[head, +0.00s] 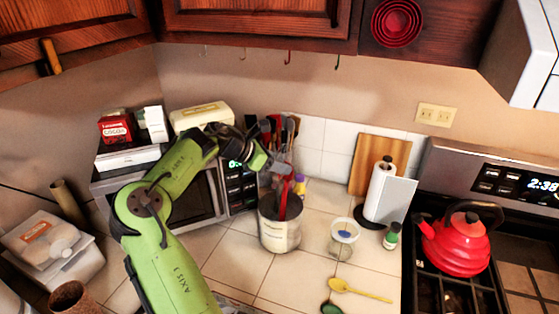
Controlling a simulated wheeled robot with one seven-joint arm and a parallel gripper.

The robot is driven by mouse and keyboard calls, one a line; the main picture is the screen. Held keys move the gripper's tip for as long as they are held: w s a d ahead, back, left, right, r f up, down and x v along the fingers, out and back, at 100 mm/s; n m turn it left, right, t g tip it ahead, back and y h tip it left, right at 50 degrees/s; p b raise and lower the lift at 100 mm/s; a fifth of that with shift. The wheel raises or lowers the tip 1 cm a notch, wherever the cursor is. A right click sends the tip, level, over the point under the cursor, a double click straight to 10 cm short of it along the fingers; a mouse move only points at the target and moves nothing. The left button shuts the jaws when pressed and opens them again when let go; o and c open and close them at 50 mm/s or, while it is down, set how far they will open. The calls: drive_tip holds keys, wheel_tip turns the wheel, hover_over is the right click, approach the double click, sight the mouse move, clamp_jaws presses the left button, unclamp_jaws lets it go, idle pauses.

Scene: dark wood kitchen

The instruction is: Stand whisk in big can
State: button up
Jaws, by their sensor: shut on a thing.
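The big can (281,236) stands upright on the tiled counter in the middle of the head view. It is pale, with a label on its front and a dark inside. My gripper (281,172) is above the can's mouth and shut on a red thing, which seems to be the whisk (284,203). The whisk points down, with its lower part inside the can's mouth, hidden by the front wall. I cannot tell whether it touches the can's bottom. My green arm comes in from the lower left.
Behind the can stand several dark and red utensils (276,130). A glass jar (344,238), a green bottle (391,236) and a paper towel roll (380,190) stand to the right. A yellow spoon (360,290) lies in front. The microwave (182,195) is left; a red kettle (461,243) is on the stove.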

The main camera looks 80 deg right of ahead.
drive_tip(key=shift+w+a+f+b, duration=0.1)
drive_tip(key=shift+f+b, duration=0.4)
drive_tip(key=shift+f, duration=0.8)
drive_tip(key=shift+w+a+f+b, duration=0.1)
drive_tip(key=shift+f+b, duration=0.4)
drive_tip(key=shift+f, duration=0.75)
drive_tip(key=o, duration=1.2)
drive_tip(key=shift+c, duration=0.2)
drive_tip(key=p+v, duration=0.1)
drive_tip(key=v, duration=1.4)
drive_tip(key=shift+w+a+r+p, duration=0.15)
drive_tip(key=shift+r+p, duration=0.15)
drive_tip(key=shift+r, duration=0.05)
